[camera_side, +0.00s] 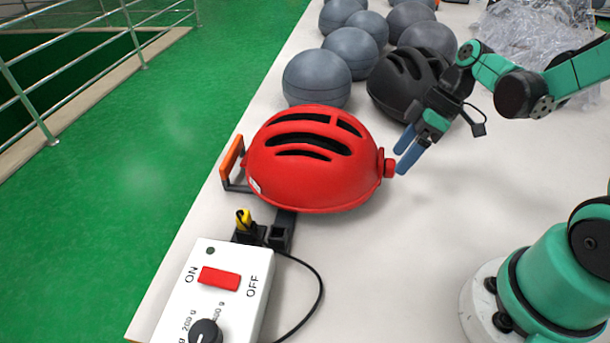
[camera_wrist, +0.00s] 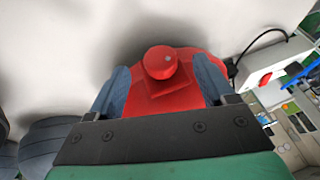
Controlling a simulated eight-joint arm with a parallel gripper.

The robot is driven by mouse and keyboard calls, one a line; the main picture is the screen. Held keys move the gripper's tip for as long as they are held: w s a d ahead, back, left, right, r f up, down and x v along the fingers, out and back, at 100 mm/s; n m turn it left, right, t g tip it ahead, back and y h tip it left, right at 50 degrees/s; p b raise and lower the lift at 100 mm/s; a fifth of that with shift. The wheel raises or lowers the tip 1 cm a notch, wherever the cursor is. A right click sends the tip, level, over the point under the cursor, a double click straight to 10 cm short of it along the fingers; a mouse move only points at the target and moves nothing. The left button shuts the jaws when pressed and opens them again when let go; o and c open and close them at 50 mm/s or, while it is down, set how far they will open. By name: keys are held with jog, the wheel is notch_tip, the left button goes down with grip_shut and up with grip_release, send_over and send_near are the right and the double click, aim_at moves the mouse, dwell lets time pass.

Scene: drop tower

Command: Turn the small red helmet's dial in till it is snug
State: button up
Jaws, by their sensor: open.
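The red helmet (camera_side: 315,172) lies on the white table, vents facing up, in the middle of the side view. Its red dial (camera_side: 389,168) sticks out at its right end. In the wrist view the dial (camera_wrist: 160,62) is a round red knob on the red helmet (camera_wrist: 178,97). My gripper (camera_side: 404,153) is open, with blue fingers just right of the dial and slightly above it. In the wrist view the fingers (camera_wrist: 160,85) stand apart to either side of the dial, and nothing is held between them.
A black helmet (camera_side: 397,82) and several grey balls (camera_side: 317,78) stand behind. A white control box (camera_side: 215,290) with a red switch and a cable is at the front left. An orange-handled bracket (camera_side: 231,157) is beside the helmet. The table (camera_side: 400,270) is clear in front of the gripper.

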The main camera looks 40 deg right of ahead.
jog(key=shift+x, duration=1.25)
jog(key=shift+c, duration=0.3)
grip_shut()
jog(key=shift+w+d+m+g+y, duration=0.1)
jog(key=shift+m+g+y, duration=0.15)
jog(key=shift+g+y, duration=0.3)
jog(key=shift+w+d+m+g+y, duration=0.1)
jog(key=shift+m+g+y, duration=0.2)
jog(key=shift+y, duration=0.35)
jog(key=shift+f+m+g+y, duration=0.1)
jog(key=shift+m+g+y, duration=0.15)
jog(key=shift+g+y, duration=0.55)
jog(key=shift+o, duration=0.3)
grip_release()
notch_tip(320, 180, up, 20)
